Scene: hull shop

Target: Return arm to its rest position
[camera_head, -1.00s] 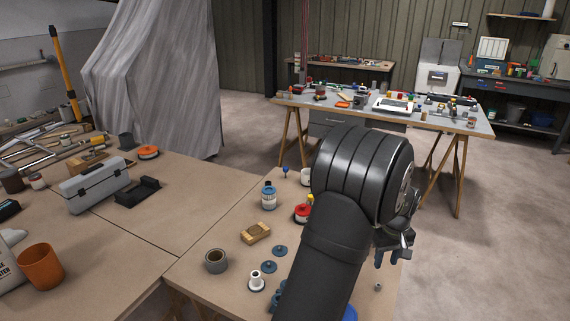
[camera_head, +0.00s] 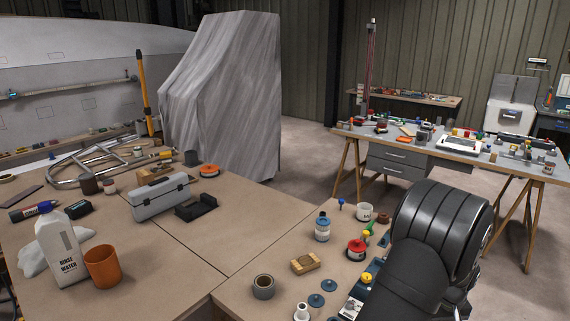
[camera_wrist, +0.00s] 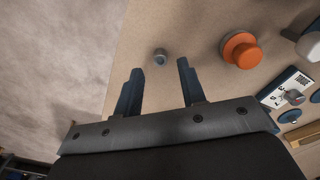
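My gripper (camera_wrist: 160,68) is open in the wrist view. Its two dark fingers stand apart with nothing between them. A small grey metal piece (camera_wrist: 160,56) lies on the tan tabletop (camera_wrist: 196,25) just beyond the fingertips. An orange round-topped item (camera_wrist: 241,51) stands to the right of the fingers. In the head view my dark arm covers the lower right, over the near workbench, and mostly hides the gripper.
A rinse-water bottle (camera_head: 62,250) and orange cup (camera_head: 102,267) stand left. Open floor lies behind.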

